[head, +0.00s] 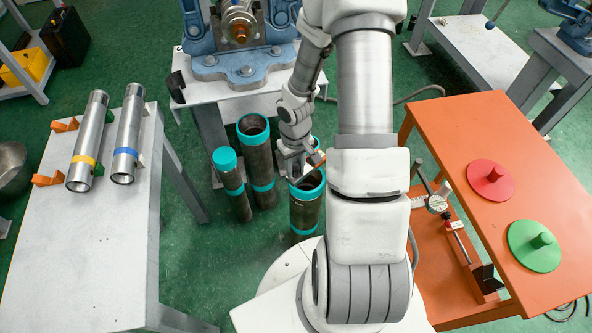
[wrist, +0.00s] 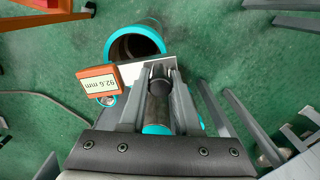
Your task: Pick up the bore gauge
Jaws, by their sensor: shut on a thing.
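My gripper (head: 303,163) is low in the middle of the head view, above the open top of a dark pipe with teal bands (head: 305,212). In the wrist view its fingers (wrist: 158,78) are shut on a pale flat measuring tool with an orange-framed display (wrist: 98,80) reading 92.6 mm. Its lower part is hidden by the fingers.
Two more teal-banded pipes (head: 257,160) (head: 232,183) stand left of my gripper. Two steel tubes (head: 88,140) (head: 127,135) lie on the grey bench (head: 95,235). A blue vise (head: 240,65) stands behind. Red (head: 490,180) and green (head: 534,245) knobbed discs sit on the orange tabletop.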

